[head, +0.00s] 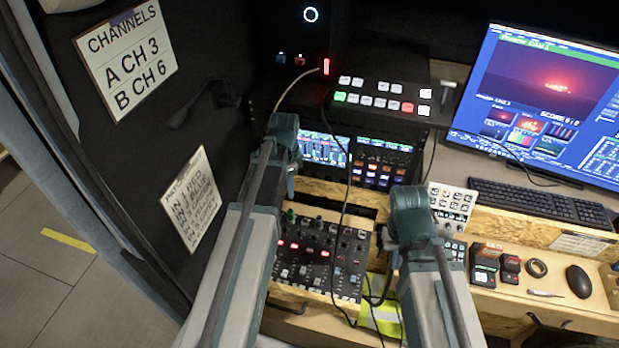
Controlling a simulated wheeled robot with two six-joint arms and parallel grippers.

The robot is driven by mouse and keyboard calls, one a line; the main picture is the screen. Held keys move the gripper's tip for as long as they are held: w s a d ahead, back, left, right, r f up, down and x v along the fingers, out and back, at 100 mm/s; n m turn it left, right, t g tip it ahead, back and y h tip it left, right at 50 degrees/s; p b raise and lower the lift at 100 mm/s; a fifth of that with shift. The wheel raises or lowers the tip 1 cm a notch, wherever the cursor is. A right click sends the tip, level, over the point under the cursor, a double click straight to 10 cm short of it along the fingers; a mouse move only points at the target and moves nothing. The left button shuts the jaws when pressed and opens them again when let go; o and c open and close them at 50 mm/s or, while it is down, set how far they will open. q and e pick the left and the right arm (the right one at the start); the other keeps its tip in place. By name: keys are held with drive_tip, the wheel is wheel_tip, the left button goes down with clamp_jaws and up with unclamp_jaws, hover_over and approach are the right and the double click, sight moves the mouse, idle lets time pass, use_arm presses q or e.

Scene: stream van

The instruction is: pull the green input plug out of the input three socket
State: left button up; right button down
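A small green piece (291,215) shows at the top left edge of the black mixer (317,258); it may be the green input plug, but it is too small to be sure. I cannot make out the input three socket. My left arm comes up from the bottom, and its teal joint stands just above the mixer's left side. A narrow part below that joint points down close to the green piece. My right arm's teal joint stands to the right of the mixer. I cannot make out the fingers of either gripper, nor whether they hold anything.
A switcher with lit buttons (380,100) stands behind, with a red plug-like piece (326,67) and cable at its left. A dark cable hangs across the mixer. A label card (193,197) is on the left wall. A keyboard (540,211) and mouse (579,282) are right.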

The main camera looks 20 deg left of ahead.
sight(290, 211)
use_arm(q)
drive_tip(key=shift+f+b, duration=6.95)
drive_tip(key=shift+s, duration=0.1)
clamp_jaws()
